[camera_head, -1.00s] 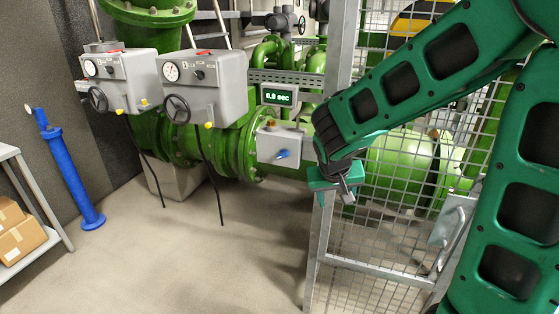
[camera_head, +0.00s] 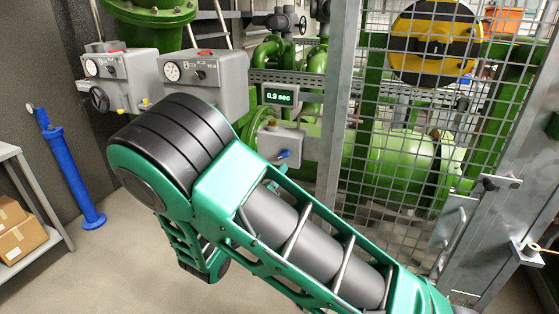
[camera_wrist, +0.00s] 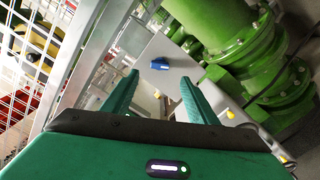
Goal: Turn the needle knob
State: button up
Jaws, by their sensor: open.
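A blue knob (camera_head: 283,155) sits on the front of a small grey box (camera_head: 268,143) under the display. In the wrist view a blue knob (camera_wrist: 160,64) shows on a grey panel (camera_wrist: 180,60), ahead of and between my fingers. My gripper (camera_wrist: 160,88) is open and empty, apart from the knob. In the head view my arm hides the gripper. Two grey gauge boxes stand further left: the left one (camera_head: 142,68) and the right one (camera_head: 228,70), which has a small black knob (camera_head: 200,74). I cannot tell which knob is the needle knob.
A display (camera_head: 279,95) reads 0.9 sec. A mesh fence (camera_head: 385,165) with a metal post stands to the right. Green pipes (camera_wrist: 225,30) lie close by. A blue post (camera_head: 68,165) and a shelf with boxes (camera_head: 22,240) are at left. Some floor is clear.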

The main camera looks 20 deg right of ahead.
aim_at(282, 157)
jog(key=x, duration=1)
jog(key=shift+w+r, duration=0.1)
jog(key=shift+w, duration=0.3)
jog(key=shift+a, duration=0.1)
jog(key=c, duration=1.1)
